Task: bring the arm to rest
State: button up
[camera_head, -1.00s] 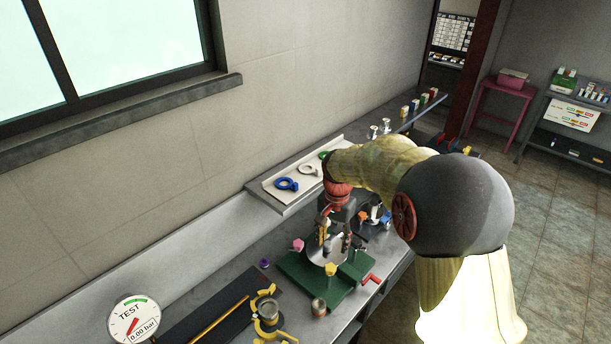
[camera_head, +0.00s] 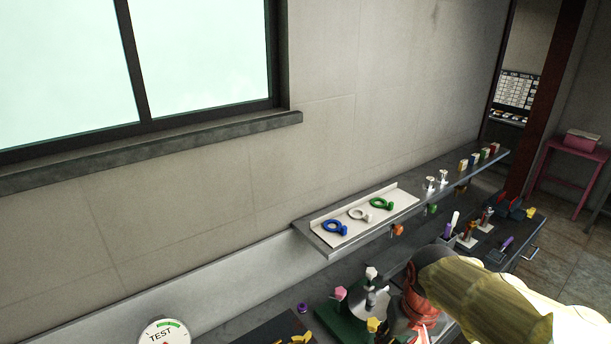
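My arm shows at the lower right, a yellowish covered link (camera_head: 490,300) running in from the right edge to a red joint (camera_head: 415,297). The arm's end points down towards the bench, beside the green fixture. The lower edge of the picture cuts off the end of the arm, so my gripper's fingers cannot be made out. Whether it holds anything cannot be seen.
A green fixture (camera_head: 343,322) with coloured knobs stands on the bench left of my arm. A shelf holds a white tray (camera_head: 392,213) with blue, white and green rings. A TEST gauge (camera_head: 163,333) is at lower left. Tools stand on the bench to the right.

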jog(key=s+r+t+b, duration=0.2)
jog(key=s+t+b, duration=0.2)
jog(key=s, duration=0.5)
jog(key=shift+s+a+n+b, duration=0.2)
jog(key=shift+s+n+b, duration=0.2)
jog(key=shift+b, duration=0.4)
